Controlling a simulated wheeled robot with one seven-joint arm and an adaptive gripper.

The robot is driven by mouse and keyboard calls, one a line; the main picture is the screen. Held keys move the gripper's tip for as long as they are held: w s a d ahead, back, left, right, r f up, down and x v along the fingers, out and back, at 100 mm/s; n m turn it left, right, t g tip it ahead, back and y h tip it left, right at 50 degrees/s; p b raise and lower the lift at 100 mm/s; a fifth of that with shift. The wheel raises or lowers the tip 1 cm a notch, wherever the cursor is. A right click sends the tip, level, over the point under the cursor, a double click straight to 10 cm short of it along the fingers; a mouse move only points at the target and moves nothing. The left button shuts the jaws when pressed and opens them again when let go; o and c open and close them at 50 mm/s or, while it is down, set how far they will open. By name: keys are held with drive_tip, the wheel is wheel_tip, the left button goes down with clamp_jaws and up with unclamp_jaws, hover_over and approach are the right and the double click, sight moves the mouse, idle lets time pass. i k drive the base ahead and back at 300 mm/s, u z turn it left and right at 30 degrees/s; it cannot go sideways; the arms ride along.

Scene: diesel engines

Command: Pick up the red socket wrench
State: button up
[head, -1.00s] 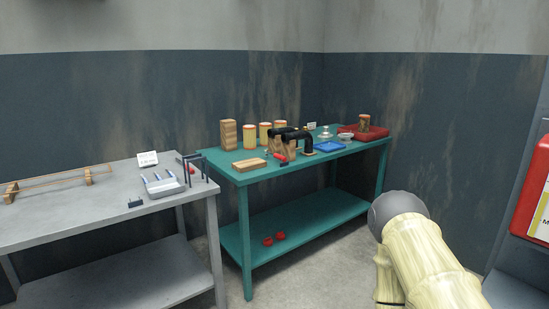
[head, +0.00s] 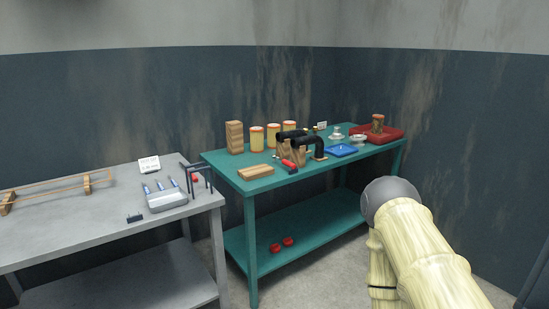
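A small red tool (head: 289,164) lies near the front edge of the teal table, in front of black curved pipes on wooden stands. It may be the red socket wrench, but it is too small to tell for sure. My arm (head: 415,240) shows at the lower right as pale links with a grey rounded joint. My gripper is not in the head view. The arm part that shows is well apart from the red tool.
The teal table (head: 215,160) also holds wooden blocks, yellow-red cylinders (head: 257,139), a blue tray (head: 342,150) and a red tray (head: 392,133). Two red round things (head: 281,244) lie on its lower shelf. A grey table (head: 90,235) stands at left with a tool holder (head: 166,199).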

sight(285, 162)
drive_tip(key=u, duration=0.3)
drive_tip(key=i, duration=1.75)
drive_tip(key=u, duration=0.1)
